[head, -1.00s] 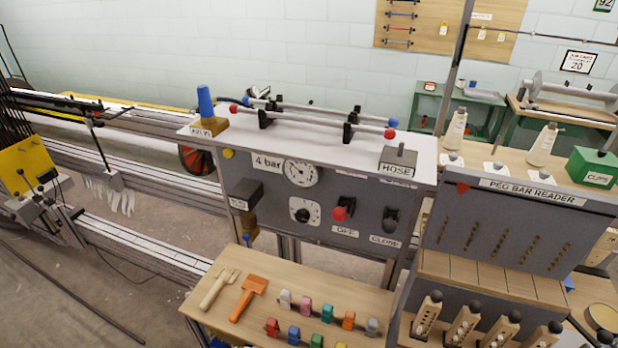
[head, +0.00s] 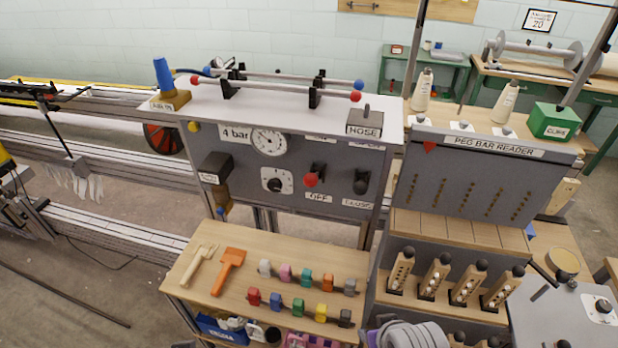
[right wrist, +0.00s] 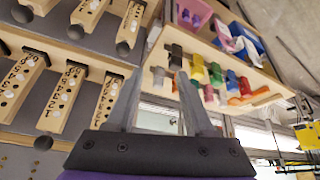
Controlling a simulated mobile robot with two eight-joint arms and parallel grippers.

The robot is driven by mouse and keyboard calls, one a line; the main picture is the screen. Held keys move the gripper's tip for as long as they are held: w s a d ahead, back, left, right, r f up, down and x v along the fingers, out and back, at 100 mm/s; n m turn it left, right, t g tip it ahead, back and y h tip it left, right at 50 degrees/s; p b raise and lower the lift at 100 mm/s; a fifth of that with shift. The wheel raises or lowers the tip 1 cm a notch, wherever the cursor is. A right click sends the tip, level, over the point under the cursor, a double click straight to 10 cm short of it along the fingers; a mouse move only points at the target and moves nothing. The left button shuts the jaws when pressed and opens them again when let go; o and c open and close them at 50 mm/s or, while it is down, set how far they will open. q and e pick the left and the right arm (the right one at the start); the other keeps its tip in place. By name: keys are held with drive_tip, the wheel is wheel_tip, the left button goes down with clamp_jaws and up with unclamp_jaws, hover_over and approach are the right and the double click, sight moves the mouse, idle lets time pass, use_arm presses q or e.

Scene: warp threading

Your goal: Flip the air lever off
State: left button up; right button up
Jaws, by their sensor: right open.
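The grey control panel (head: 335,206) stands in the middle of the head view. On it is a lever with a red knob (head: 311,180) on a black mount, with an OFF label (head: 319,198) below it. A black-knobbed lever (head: 361,184) sits to its right, above a partly readable label. I cannot tell for sure how far the red knob is tilted. My right gripper (right wrist: 158,105) shows in the right wrist view, open, with nothing between its fingers. It is apart from the panel levers, which that view does not show. My left gripper is not in view.
A wooden shelf (head: 225,305) with coloured clips and two hand tools juts out below the panel. The peg bar reader (head: 480,185) stands to the right. A gauge (head: 268,142) and dial (head: 277,181) sit left of the red knob. Rods lie on the panel top.

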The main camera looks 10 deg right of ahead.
drive_tip(key=w+r+h, duration=0.1)
drive_tip(key=w, duration=0.1)
drive_tip(key=w+d+r+m+h, duration=0.1)
drive_tip(key=r, duration=0.1)
drive_tip(key=shift+w+h, duration=0.3)
drive_tip(key=shift+w, duration=0.05)
drive_tip(key=c, duration=0.7)
drive_tip(key=w+r+t+h, duration=0.1)
drive_tip(key=w+r, duration=0.1)
drive_tip(key=w+a+r+m+h, duration=0.1)
drive_tip(key=w+r, duration=0.1)
drive_tip(key=w+r+m+t+h, duration=0.1)
drive_tip(key=w+r, duration=0.1)
drive_tip(key=shift+w+a+r+t+p, duration=0.2)
drive_tip(key=shift+w+t+p, duration=0.1)
drive_tip(key=shift+w+p, duration=0.1)
clamp_jaws()
drive_tip(key=w+a+r+m+t+h, duration=0.1)
drive_tip(key=w+a+r+m+t, duration=0.1)
drive_tip(key=a+r, duration=0.4)
drive_tip(key=w+a+r+m+t, duration=0.2)
drive_tip(key=w+a+r+t, duration=0.3)
drive_tip(key=r, duration=0.5)
drive_tip(key=shift+w+a+t+h+p, duration=0.15)
drive_tip(key=shift+a+t+h+p, duration=0.2)
drive_tip(key=shift+a+t, duration=0.5)
drive_tip(key=shift+a, duration=0.1)
